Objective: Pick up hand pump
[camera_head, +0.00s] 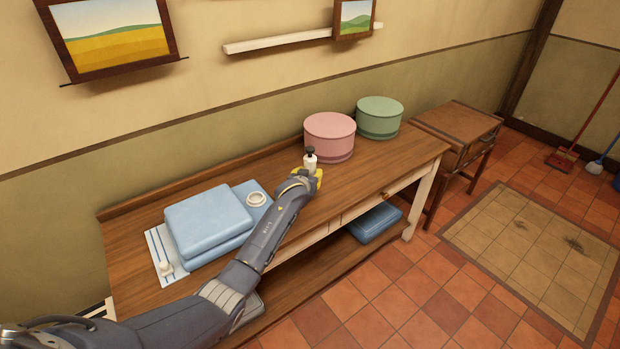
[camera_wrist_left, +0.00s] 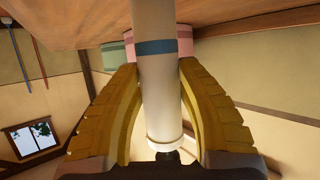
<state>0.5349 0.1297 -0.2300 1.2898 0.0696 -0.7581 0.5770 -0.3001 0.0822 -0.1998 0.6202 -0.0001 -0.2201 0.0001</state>
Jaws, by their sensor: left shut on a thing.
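The hand pump (camera_head: 310,163) is a small white cylinder with a black top, upright at the wooden table in front of the pink round box. In the left wrist view the pump (camera_wrist_left: 160,100) is a pale tube with a blue band, running between the fingers. My left gripper (camera_head: 308,178) has yellow fingers and is shut on the pump. In the wrist view the fingers of the left gripper (camera_wrist_left: 160,110) lie on both sides of it. Whether the pump touches the tabletop is hard to tell. My right gripper is not in view.
A small side table (camera_head: 458,124) stands to the right.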

